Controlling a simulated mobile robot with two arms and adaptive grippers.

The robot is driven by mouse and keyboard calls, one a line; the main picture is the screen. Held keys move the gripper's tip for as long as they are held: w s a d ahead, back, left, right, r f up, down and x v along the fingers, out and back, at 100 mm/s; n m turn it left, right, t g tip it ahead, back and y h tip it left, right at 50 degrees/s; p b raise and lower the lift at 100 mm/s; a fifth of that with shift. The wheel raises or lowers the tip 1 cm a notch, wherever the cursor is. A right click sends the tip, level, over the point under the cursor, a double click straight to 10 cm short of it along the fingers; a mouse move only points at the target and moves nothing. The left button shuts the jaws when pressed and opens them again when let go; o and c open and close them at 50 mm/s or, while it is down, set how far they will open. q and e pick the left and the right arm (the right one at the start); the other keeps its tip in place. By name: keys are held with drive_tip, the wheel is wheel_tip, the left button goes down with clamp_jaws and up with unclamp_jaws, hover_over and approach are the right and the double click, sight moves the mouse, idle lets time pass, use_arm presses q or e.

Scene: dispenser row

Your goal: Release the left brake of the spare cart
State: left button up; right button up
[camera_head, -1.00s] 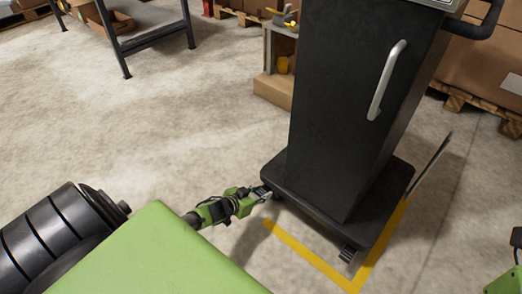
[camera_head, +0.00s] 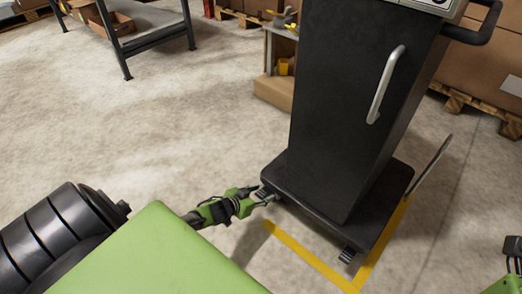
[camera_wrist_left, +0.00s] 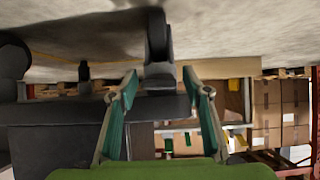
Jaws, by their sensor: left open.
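The spare cart (camera_head: 345,110) is a tall black cabinet on a low black base, in the middle right of the head view. A small dark brake pedal (camera_head: 263,192) sticks out at the base's left front corner. My left gripper (camera_head: 266,196) is open at this corner, low above the floor. In the left wrist view, the open fingers of the gripper (camera_wrist_left: 160,92) stand either side of a dark pedal or caster part (camera_wrist_left: 158,76). I cannot tell if they touch it. A second pedal (camera_head: 347,255) shows at the front right corner.
Yellow tape (camera_head: 305,258) marks the floor around the cart's front. A metal table (camera_head: 155,38) stands at the back left. Boxes on pallets (camera_head: 490,65) are at the right. The floor on the left is clear.

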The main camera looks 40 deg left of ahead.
use_arm(q)
drive_tip(key=v, duration=1.2)
idle(0.5)
